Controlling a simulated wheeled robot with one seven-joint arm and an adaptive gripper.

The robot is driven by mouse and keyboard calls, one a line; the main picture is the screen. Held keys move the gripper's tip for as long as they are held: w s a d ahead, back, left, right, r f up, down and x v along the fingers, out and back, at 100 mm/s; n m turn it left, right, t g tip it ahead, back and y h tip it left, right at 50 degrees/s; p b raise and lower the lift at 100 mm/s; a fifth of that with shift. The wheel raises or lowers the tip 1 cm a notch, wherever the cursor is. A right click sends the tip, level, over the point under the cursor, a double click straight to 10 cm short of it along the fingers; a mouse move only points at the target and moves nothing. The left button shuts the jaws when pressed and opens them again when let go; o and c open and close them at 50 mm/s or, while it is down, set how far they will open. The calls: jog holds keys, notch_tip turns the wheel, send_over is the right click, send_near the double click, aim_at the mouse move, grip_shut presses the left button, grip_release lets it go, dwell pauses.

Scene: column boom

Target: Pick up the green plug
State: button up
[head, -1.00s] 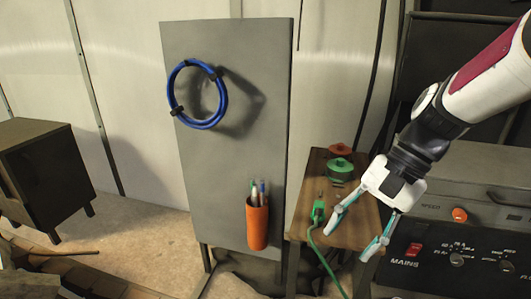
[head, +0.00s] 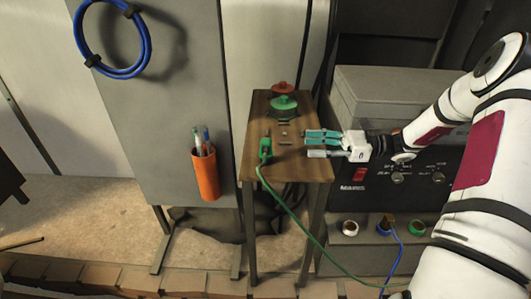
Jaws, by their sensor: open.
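The green plug (head: 265,148) stands near the left edge of the small wooden table (head: 310,173), with a green cable (head: 290,213) running from it over the front edge and down to the lower right. My gripper (head: 308,145) reaches in from the right over the table, with its fingers pointing left toward the plug. It is open and empty, a short gap to the right of the plug. I cannot tell its exact height above the tabletop.
A green lidded pot (head: 284,106) and a red one (head: 282,87) stand at the table's back. A grey panel with an orange pen holder (head: 205,174) is close on the left. A control box (head: 405,160) with knobs stands on the right, with a blue cable (head: 397,250) below.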

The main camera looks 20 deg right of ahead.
aim_at(266, 141)
jog(key=x, duration=1.3)
jog(key=shift+w+a, duration=0.1)
jog(key=shift+a, duration=0.2)
jog(key=shift+c, duration=0.5)
grip_shut()
